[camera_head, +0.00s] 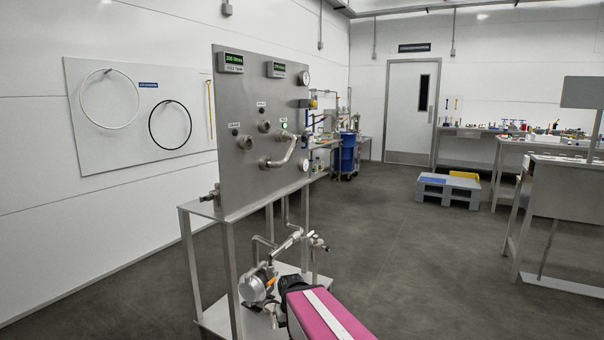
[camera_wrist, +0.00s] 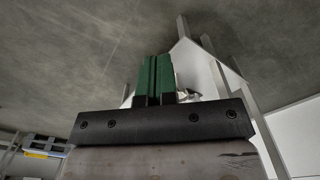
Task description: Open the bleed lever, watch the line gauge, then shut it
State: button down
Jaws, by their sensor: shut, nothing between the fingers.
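My gripper (camera_wrist: 157,58) shows in the wrist view with its two green fingers pressed together and nothing between them. In the head view my magenta arm reaches in from the bottom, its dark end beside a silver pump (camera_head: 257,283) on the lower shelf. Pipework with a small valve (camera_head: 317,242) rises behind it. A steel panel (camera_head: 225,120) above carries two round white gauges, an upper gauge (camera_head: 304,78) and a lower gauge (camera_head: 304,166). Their needles are too small to read. I cannot tell which fitting is the bleed lever.
The panel stands on a metal frame (camera_head: 228,255). Green displays (camera_head: 231,62) sit at its top. A blue barrel (camera_head: 348,152) and a blue-grey pallet (camera_head: 447,188) stand farther back. A bench (camera_head: 560,165) is at right. The floor between is clear.

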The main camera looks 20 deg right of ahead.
jog(key=c, duration=1.8)
grip_release()
jog(key=o, duration=0.7)
jog(key=n+t+h, duration=0.7)
jog(key=n+h, duration=0.5)
jog(key=n, duration=0.6)
send_near(272, 281)
jog(key=s+d+f, duration=0.5)
jog(key=s+d, duration=0.2)
jog(key=w+a+n+t, duration=0.5)
jog(key=a+n+t, duration=0.1)
jog(key=n, duration=0.1)
jog(key=shift+h, duration=0.4)
jog(key=x, duration=1)
jog(key=shift+w+d+r, duration=0.1)
jog(key=shift+w+r, duration=0.2)
